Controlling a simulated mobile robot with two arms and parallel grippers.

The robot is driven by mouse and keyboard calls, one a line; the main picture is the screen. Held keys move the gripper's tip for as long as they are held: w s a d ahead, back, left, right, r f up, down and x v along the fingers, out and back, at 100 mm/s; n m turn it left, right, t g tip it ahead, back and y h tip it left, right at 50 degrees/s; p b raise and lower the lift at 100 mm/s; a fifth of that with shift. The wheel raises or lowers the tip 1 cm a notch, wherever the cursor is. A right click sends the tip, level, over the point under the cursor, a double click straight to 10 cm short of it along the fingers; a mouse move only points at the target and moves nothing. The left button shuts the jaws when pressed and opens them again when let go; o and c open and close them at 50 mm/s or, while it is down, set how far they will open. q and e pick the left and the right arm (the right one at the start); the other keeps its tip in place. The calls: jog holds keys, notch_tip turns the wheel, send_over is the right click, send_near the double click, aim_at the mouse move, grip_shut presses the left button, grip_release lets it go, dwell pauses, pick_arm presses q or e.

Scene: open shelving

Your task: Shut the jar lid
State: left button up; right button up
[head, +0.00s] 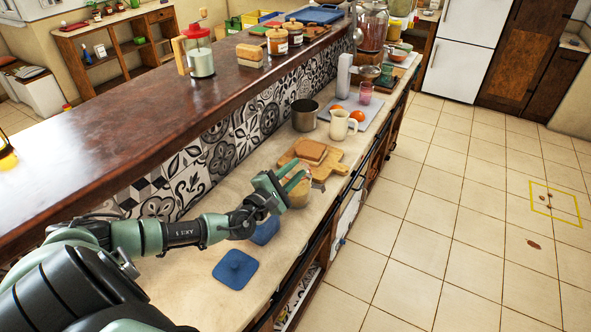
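A small glass jar (301,196) with light brown contents stands on the pale lower counter, close to its front edge. My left gripper (296,175) is right at the jar, with its two green fingers over the jar's upper part. The fingers are apart, with a gap between them. I cannot tell whether they touch the jar. The jar's lid cannot be made out, as the gripper covers the jar's top. My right gripper is not in view.
A cutting board (333,168) with bread (312,150) lies just behind the jar. A cream mug (341,125) and a metal pot (304,115) stand farther back. A blue square pad (235,269) lies nearer. The raised wooden counter (130,120) runs along the left.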

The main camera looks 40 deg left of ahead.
pick_arm(q)
jog(key=s+b, duration=0.1)
jog(key=s, duration=0.6)
jog(key=shift+s+b, duration=0.35)
jog(key=shift+s, duration=0.05)
jog(key=shift+d, duration=0.1)
dwell(0.4)
